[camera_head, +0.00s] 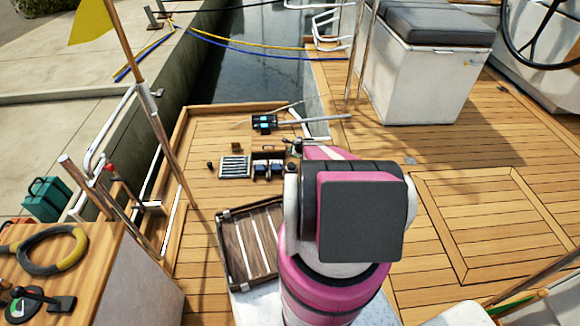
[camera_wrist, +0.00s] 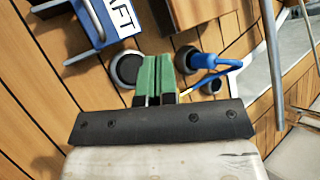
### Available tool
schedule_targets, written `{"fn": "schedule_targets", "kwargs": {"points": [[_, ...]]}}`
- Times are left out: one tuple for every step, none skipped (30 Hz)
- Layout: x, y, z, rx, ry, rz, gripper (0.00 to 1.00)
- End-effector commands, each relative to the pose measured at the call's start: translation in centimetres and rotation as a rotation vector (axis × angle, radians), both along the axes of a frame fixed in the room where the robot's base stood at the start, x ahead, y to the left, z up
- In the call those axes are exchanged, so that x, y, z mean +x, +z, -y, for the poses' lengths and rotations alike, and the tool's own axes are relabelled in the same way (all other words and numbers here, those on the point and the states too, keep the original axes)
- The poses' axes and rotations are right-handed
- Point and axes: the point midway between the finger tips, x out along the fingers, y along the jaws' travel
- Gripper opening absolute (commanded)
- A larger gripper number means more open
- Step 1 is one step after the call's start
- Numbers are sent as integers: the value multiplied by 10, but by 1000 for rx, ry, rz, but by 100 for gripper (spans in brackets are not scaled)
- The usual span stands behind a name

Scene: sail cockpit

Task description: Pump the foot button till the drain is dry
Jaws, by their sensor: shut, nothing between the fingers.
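My gripper (camera_wrist: 158,78) has green fingertips held together with nothing between them. It points down at the teak deck in the wrist view. A round black button with a pale rim (camera_wrist: 127,70) is set in the deck just left of the fingertips. A second dark round fitting (camera_wrist: 186,56) is just right of them and partly hidden. I cannot tell whether the tips touch either one, or which is the foot button. In the head view my pink arm hides most of the gripper. I cannot make out a drain or any water in it for certain.
A blue-handled piece (camera_wrist: 214,62) lies right of the fingertips. A blue part marked "AFT" (camera_wrist: 95,22) is at upper left. In the head view are a grey slatted grate (camera_head: 235,167), a brown box (camera_head: 268,154) and a slatted wooden panel (camera_head: 250,245). Open deck lies right.

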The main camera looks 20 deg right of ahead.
Motion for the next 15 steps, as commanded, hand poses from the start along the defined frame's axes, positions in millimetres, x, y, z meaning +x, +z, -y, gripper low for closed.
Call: {"fn": "schedule_targets", "kwargs": {"points": [[0, 0, 0, 0, 0, 0, 0], [0, 0, 0, 0, 0, 0, 0], [0, 0, 0, -1, 1, 0, 0], [0, 0, 0, -1, 1, 0, 0], [0, 0, 0, -1, 1, -1, 0], [0, 0, 0, -1, 2, 0, 0], [0, 0, 0, -1, 2, 0, 0], [0, 0, 0, -1, 2, 0, 0], [0, -2, 0, -1, 2, 0, 0], [0, -3, 0, -1, 2, 0, 0], [0, -5, 0, -1, 2, 0, 0], [0, -8, 0, 0, 2, -1, 0], [0, -11, 0, 0, 2, -1, 0], [0, -14, 0, 0, 2, -1, 0], [0, -19, 0, 1, 2, -1, 0]]}}
